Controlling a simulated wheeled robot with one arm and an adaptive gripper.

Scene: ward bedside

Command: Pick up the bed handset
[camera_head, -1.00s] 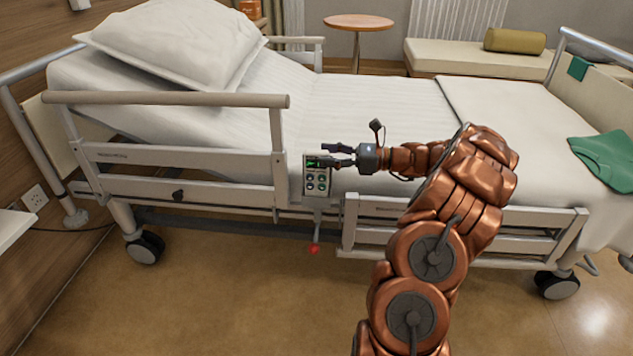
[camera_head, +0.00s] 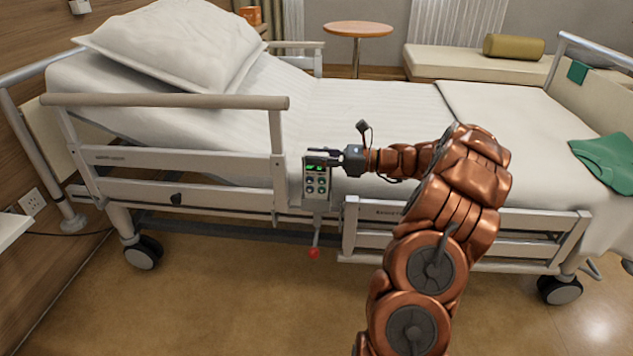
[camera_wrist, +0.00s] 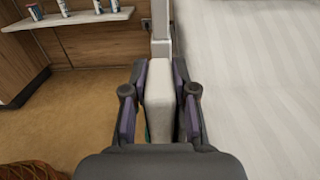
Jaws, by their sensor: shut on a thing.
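The bed handset (camera_head: 317,181) is a pale, upright box with a small green display and several round buttons on its face. In the head view it is at the bed's near side, by the end of the head-side rail. My gripper (camera_head: 328,157) reaches it from the right, at its upper part. In the wrist view the handset's pale narrow edge (camera_wrist: 159,95) lies between the two dark fingers of my gripper (camera_wrist: 160,100), which are shut on it. Whether the handset is clear of the rail cannot be told.
The head-side rail (camera_head: 180,101) stands left of the handset and the foot-side rail (camera_head: 470,224) right of it, below my arm. A red-tipped lever (camera_head: 314,252) hangs below. The white mattress (camera_head: 375,110) lies behind. The floor in front is clear.

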